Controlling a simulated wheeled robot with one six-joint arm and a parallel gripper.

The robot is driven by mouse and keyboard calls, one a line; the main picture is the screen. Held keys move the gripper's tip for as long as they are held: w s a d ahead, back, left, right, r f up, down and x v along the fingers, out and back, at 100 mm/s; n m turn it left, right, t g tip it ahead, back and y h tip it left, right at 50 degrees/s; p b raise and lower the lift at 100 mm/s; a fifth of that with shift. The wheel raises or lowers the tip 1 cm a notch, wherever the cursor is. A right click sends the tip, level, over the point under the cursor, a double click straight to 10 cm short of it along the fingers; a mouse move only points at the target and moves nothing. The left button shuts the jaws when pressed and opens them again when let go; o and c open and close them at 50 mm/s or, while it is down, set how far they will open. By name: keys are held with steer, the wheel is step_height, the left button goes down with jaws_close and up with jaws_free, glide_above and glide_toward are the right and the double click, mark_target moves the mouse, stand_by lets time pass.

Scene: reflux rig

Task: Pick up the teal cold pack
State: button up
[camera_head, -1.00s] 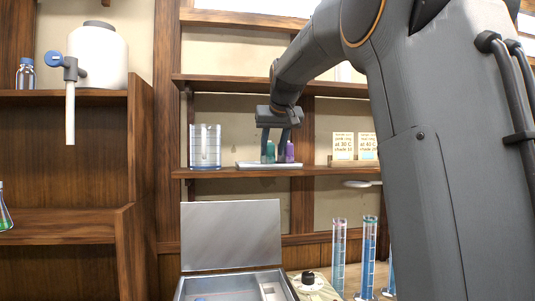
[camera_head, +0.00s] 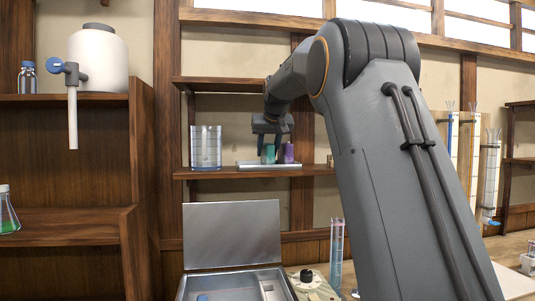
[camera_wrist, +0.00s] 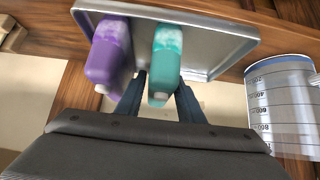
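The teal cold pack (camera_head: 268,153) stands on a shallow metal tray (camera_head: 253,166) on the middle wall shelf. In the wrist view the teal pack (camera_wrist: 165,55) has a pale cap pointing towards my gripper. My gripper (camera_head: 270,144) reaches down at it from above. In the wrist view my gripper (camera_wrist: 161,92) is open, with one dark finger on either side of the pack's capped end. The right finger looks close to the pack; whether it touches cannot be told. A purple pack (camera_wrist: 109,52) stands beside the teal one, outside the fingers; the head view also shows it (camera_head: 289,152).
A graduated beaker (camera_head: 206,147) stands left of the tray, close by in the wrist view (camera_wrist: 285,100). An upper shelf (camera_head: 235,83) runs above. Below is an open metal box (camera_head: 231,236). Graduated cylinders (camera_head: 337,248) stand below right.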

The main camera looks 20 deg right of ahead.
steer(key=shift+f, duration=0.1)
jaws_close()
steer(key=shift+s+r+b, duration=0.15)
steer(key=shift+r+b, duration=0.35)
step_height(320, 180, up, 6)
steer(key=shift+r, duration=0.1)
steer(key=s+a+b, duration=0.2)
steer(key=s+b, duration=0.1)
steer(key=s, duration=0.6)
steer(key=s+a+b, duration=0.2)
steer(key=s+b, duration=0.2)
steer(key=s, duration=0.6)
steer(key=shift+s, duration=0.15)
